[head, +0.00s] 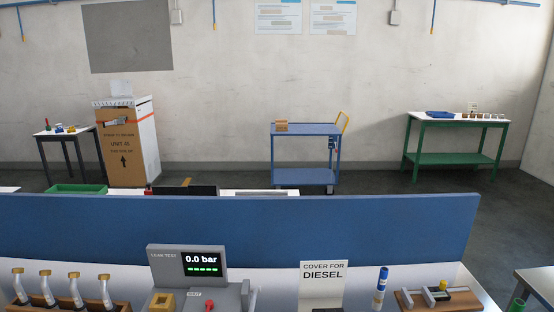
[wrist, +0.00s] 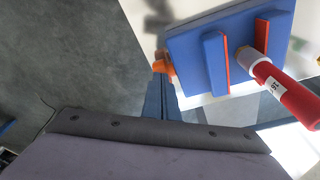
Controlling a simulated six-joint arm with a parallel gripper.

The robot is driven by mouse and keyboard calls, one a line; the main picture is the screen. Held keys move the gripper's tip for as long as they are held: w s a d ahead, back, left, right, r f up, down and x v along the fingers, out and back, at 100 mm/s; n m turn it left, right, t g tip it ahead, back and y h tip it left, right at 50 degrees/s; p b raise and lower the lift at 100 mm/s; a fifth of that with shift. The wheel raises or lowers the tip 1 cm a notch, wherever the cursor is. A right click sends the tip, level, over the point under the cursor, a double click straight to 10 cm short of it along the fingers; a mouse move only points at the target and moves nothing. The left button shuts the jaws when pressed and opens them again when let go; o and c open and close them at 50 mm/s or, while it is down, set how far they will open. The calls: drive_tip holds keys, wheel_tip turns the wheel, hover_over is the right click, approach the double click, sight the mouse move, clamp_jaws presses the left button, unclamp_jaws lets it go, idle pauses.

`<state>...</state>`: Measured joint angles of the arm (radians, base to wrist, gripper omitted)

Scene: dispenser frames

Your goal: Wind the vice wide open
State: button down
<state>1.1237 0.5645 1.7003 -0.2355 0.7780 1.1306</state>
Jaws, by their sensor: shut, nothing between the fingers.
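The vice is a blue block (wrist: 190,48) with two red-faced jaws, in the upper right of the wrist view. One jaw (wrist: 216,65) stands apart from the other red face (wrist: 262,33), with a gap between them. An orange handle (wrist: 163,65) sticks out at the vice's left side. A red cylinder (wrist: 284,92) with a white label and pale collar reaches to the jaws; I cannot tell whether they grip it. My gripper (wrist: 163,82) is shut and empty, its narrow blue fingers close by the orange handle; contact is unclear. I do not make out the vice in the head view.
The vice sits on a white surface (wrist: 132,12) near its edge, with grey floor to the left. The head view shows a leak tester (head: 187,275), a diesel cover sign (head: 323,272), a blue bottle (head: 380,288) and a blue partition (head: 240,228) across the bench.

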drive_tip(key=shift+a, duration=0.25)
idle(0.4)
drive_tip(key=shift+r+p, duration=0.45)
drive_tip(key=shift+r, duration=0.25)
drive_tip(key=shift+d, duration=0.2)
drive_tip(key=shift+d+p, duration=0.4)
drive_tip(key=shift+d, duration=0.75)
drive_tip(key=shift+f+b, duration=0.5)
drive_tip(key=shift+f, duration=0.2)
